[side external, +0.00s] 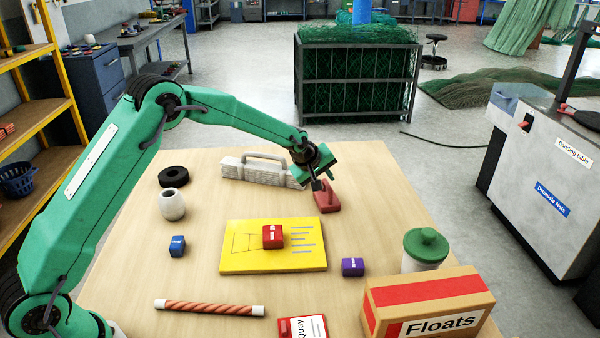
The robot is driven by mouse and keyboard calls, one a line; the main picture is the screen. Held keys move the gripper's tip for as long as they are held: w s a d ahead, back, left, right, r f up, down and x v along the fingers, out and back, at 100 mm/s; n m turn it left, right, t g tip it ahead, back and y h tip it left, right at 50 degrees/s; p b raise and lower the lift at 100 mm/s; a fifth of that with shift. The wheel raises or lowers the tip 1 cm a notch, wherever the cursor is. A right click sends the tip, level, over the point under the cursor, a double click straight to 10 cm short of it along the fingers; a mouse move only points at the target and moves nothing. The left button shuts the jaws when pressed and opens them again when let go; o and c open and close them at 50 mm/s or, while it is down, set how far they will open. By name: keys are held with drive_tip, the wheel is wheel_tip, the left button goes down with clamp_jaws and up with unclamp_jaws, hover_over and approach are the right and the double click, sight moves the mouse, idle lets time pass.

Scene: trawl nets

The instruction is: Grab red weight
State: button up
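A dark red block with a sloped, raised shape (328,199) sits on the wooden table at the back right of centre. A smaller bright red cube (273,237) with a white label lies on a yellow board (238,261). I cannot tell from the view which of the two is the weight. My gripper (320,184) points down at the upper end of the dark red block, overlapping it in the picture. Whether it touches the block, and how far apart its fingers are, is unclear.
A blue cube (177,246), purple cube (352,267), pale pot (172,205), black ring (173,177), rope piece (208,307), green-lidded jar (426,246) and Floats box (430,303) surround the board.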

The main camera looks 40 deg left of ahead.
sight(327, 183)
drive_tip(key=shift+x, duration=2.2)
drive_tip(key=shift+s+a, duration=0.1)
drive_tip(key=shift+c, duration=0.4)
clamp_jaws()
drive_tip(key=shift+s+f, duration=0.1)
drive_tip(key=shift+f, duration=0.1)
drive_tip(key=shift+r, duration=0.25)
